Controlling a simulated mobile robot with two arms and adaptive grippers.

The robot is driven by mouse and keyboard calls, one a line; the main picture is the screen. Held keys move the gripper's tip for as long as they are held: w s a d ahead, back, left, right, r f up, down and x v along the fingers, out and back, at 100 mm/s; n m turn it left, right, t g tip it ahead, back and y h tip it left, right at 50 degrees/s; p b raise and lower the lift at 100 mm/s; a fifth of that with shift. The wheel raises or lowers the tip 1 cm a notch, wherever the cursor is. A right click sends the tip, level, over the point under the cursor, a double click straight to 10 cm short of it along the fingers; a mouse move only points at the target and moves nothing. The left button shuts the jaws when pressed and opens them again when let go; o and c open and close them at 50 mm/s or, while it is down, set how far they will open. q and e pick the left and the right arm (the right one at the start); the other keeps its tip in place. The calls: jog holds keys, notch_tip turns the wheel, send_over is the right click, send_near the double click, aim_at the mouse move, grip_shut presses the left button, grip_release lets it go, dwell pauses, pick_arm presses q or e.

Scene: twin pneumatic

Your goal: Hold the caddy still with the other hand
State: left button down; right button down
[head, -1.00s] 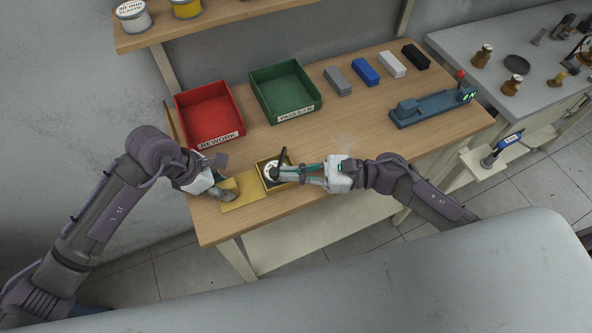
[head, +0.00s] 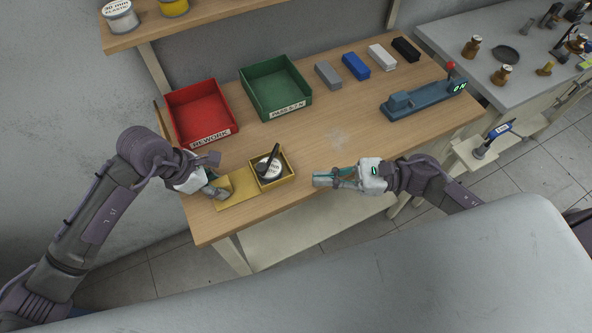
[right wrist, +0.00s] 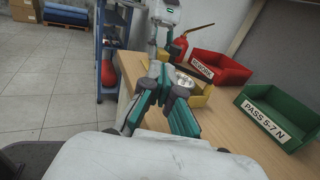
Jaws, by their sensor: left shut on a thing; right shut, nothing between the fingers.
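The caddy (head: 289,181) is a yellow tray near the table's front left, with a box-like compartment at its right end. A round tin (head: 271,174) sits in that compartment, and a black-handled tool (head: 271,156) leans up out of it. My left gripper (head: 216,191) is shut on the left part of the caddy; its fingertips partly hide the grip. My right gripper (head: 319,180) is shut and empty, to the right of the caddy and apart from it. In the right wrist view, the caddy (right wrist: 201,99) shows beyond my right fingers.
A red REWORK bin (head: 205,137) and a green PASS bin (head: 281,107) stand behind the caddy. Several coloured blocks (head: 356,66) line the table's back. A blue-grey device (head: 425,103) sits at the right. The middle of the table is clear.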

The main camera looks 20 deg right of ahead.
jog(key=v, duration=0.4)
jog(key=shift+s, duration=0.4)
jog(key=shift+a, duration=0.1)
pick_arm(q)
jog(key=c, duration=0.8)
grip_release()
jog(key=shift+o, duration=0.2)
